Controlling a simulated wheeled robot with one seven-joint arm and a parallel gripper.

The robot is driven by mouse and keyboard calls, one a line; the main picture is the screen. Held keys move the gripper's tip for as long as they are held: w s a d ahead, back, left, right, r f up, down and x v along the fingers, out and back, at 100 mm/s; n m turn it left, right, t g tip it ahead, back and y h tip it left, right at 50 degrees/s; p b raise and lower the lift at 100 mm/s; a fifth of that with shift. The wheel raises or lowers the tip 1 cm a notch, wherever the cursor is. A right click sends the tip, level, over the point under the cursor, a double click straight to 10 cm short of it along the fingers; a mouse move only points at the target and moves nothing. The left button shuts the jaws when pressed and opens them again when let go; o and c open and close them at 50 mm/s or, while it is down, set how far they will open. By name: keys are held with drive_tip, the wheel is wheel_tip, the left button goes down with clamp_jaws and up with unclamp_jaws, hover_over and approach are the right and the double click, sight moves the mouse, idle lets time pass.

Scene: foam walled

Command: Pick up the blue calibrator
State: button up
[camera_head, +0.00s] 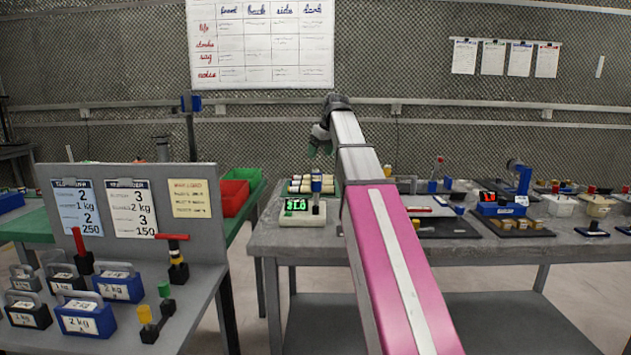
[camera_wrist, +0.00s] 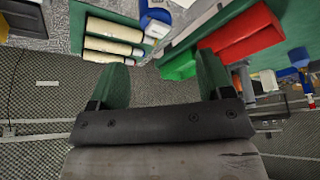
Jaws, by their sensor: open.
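Several blue items are in view, and I cannot tell for sure which is the calibrator. A blue device with a red display (camera_head: 500,209) stands on the right part of the grey bench, with a blue upright piece (camera_head: 520,178) just behind it. My gripper (camera_head: 322,147) is above the back of the bench, left of these blue devices and well apart from them. In the wrist view its two green fingers (camera_wrist: 162,78) are spread with nothing between them. The wrist view also shows a blue part (camera_wrist: 154,16) beyond the fingers, cut off by the top edge.
Blue weights (camera_head: 86,319) stand on a grey stand at left. Red (camera_head: 234,197) and green bins are behind it. My arm crosses mid-bench. Small parts crowd the right.

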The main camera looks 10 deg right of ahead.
sight(316, 172)
drive_tip(key=shift+n, duration=0.3)
drive_tip(key=x, duration=1)
drive_tip(key=shift+s+d+f, duration=0.1)
drive_tip(key=shift+d+f, duration=0.2)
drive_tip(key=shift+f, duration=0.25)
drive_tip(key=c, duration=1)
